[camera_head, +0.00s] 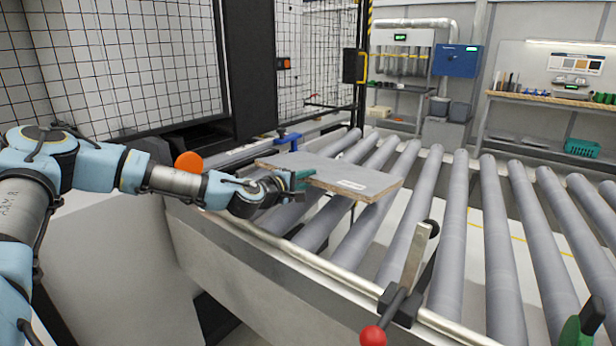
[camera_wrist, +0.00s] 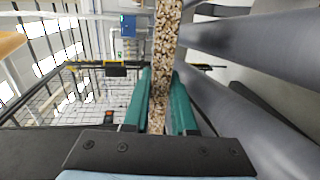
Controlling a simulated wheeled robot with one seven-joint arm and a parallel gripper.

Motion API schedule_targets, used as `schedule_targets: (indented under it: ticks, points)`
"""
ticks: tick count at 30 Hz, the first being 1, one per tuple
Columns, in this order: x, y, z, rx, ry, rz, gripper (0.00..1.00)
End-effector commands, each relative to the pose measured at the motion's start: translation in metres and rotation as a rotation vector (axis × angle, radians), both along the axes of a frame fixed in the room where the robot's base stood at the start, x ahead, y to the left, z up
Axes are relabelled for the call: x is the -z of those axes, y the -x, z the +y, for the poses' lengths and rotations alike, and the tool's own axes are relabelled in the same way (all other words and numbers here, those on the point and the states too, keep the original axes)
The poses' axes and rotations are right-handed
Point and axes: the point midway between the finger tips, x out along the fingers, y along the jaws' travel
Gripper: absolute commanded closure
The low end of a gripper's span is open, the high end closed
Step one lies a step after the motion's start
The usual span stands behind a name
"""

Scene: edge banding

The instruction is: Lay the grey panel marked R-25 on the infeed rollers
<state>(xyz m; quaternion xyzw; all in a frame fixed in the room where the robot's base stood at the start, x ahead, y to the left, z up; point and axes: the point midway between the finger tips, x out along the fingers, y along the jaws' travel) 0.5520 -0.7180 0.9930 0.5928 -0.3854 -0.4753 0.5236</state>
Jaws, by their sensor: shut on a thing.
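The grey panel (camera_head: 338,175) is level over the left part of the infeed rollers (camera_head: 398,225). It has a chipboard edge and a white label on its near right corner, too small to read. My gripper (camera_head: 300,180) is shut on the panel's near left edge. In the wrist view, the green fingers (camera_wrist: 160,105) clasp the chipboard edge of the panel (camera_wrist: 165,45) from both sides. The rollers (camera_wrist: 245,45) show to the right of it. I cannot tell whether the panel touches the rollers or hangs just above them.
A lever with a red knob (camera_head: 373,336) stands on the conveyor's near rail. A blue clamp (camera_head: 288,139) sits behind the panel at the left. A mesh guard (camera_head: 130,60) and dark post are at the left. Rollers to the right are clear.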

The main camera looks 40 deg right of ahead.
Motion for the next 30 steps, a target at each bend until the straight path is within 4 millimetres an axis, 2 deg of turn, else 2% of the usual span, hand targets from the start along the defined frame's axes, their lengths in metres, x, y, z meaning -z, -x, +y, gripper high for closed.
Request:
schedule_targets:
  ticks: [15,28,29,30]
  points:
    - [0.037,-0.001,-0.001,-0.002,0.006,-0.004,1.0]
    - [0.04,-0.001,-0.001,-0.001,0.007,-0.005,1.0]
    - [0.04,0.0,-0.001,-0.001,0.006,-0.005,0.72]
    - [0.04,0.0,-0.001,-0.001,0.006,-0.004,0.67]
